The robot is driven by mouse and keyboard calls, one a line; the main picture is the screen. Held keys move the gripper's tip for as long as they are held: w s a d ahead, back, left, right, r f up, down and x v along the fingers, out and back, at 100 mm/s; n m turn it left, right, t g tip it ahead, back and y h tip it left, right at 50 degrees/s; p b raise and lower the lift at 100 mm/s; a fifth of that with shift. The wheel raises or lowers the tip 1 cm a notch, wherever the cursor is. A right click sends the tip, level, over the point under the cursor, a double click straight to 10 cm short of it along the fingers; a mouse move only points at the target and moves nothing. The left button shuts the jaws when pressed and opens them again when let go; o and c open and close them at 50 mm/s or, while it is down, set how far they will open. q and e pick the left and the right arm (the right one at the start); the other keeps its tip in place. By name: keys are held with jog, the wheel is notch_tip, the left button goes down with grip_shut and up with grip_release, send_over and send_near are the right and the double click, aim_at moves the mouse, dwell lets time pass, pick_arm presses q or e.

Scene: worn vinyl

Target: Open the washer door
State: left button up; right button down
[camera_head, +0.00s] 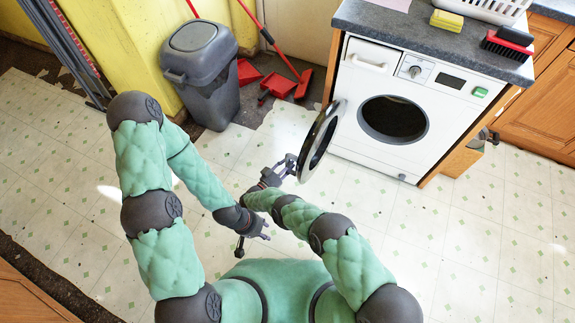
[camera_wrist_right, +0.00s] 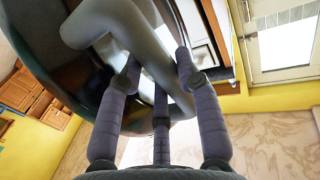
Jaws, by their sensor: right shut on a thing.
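The white washer (camera_head: 394,105) stands under the counter at the upper right, with its dark round drum opening uncovered. Its round washer door (camera_head: 321,140), with a grey rim and dark glass, stands swung wide open to the left of the washer front. My right gripper (camera_head: 284,171) is at the door's free edge, shut on it. In the right wrist view the fingers (camera_wrist_right: 157,80) are around a grey part of the door (camera_wrist_right: 105,75), which fills much of the left and middle. My left gripper (camera_head: 252,243) is low above the floor, open and empty, apart from the door.
A grey bin (camera_head: 202,75) and red dustpans (camera_head: 278,85) stand by the yellow wall at the upper left. The counter (camera_head: 425,32) holds a sponge (camera_head: 447,20), a brush (camera_head: 508,42) and a white rack (camera_head: 492,9). The tiled floor before the washer is clear.

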jog(key=shift+w+a, duration=0.2)
jog(key=shift+a, duration=0.05)
jog(key=c, duration=0.8)
grip_release()
jog(key=shift+c, duration=0.2)
jog(key=shift+w+r, duration=0.1)
